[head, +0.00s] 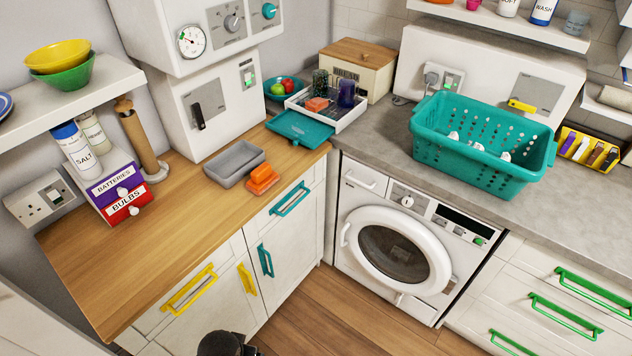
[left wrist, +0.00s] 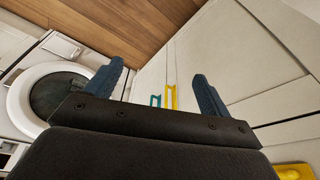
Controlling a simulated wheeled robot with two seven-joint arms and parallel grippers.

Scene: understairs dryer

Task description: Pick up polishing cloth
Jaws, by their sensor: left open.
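No item is clearly recognisable as a polishing cloth. An orange folded-looking item (head: 263,179) lies on the wooden worktop near its front edge, beside a grey tray. A salmon-orange block-like item (head: 317,104) sits in the white rack; either could be the cloth, and I cannot tell which. My left gripper (left wrist: 157,88) is open and empty, its two blue fingers spread in front of the cabinet fronts, below the worktop. In the head view only a dark part of my left arm shows at the bottom edge. My right gripper is not in view.
The grey tray (head: 234,163) and a teal tray (head: 300,129) stand on the wooden worktop (head: 150,245), whose front left is clear. A teal basket (head: 480,145) stands on the grey counter above the washing machine (head: 395,250). Yellow handles (head: 190,288) stick out from the cabinets.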

